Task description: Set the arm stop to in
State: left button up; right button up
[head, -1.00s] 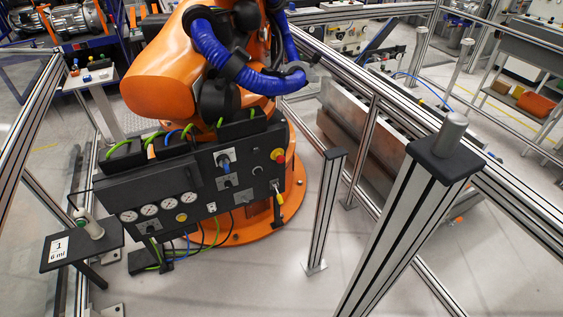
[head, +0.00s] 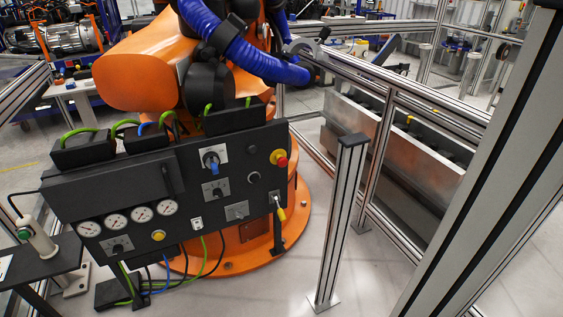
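A dark control panel (head: 130,200) stands in front of the orange robot arm (head: 145,70). A red stop button on a yellow base (head: 280,158) sits at the panel's upper right; I cannot tell whether it is pushed in or out. No label for the arm stop is readable. A blue rotary knob (head: 211,161), a switch on a grey plate (head: 216,189) and another grey plate (head: 237,211) are to its left. A yellow-handled item (head: 281,210) hangs below it. Neither of my grippers shows.
An aluminium post (head: 342,220) stands on the floor right of the panel, and a larger frame post (head: 490,160) fills the right side.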

aim_at(283, 162)
jog(key=i+j+z, duration=0.35)
jog(key=i, duration=0.2)
jog(key=i+j+z, duration=0.4)
jog(key=i+j, duration=0.05)
jog(key=j, duration=0.1)
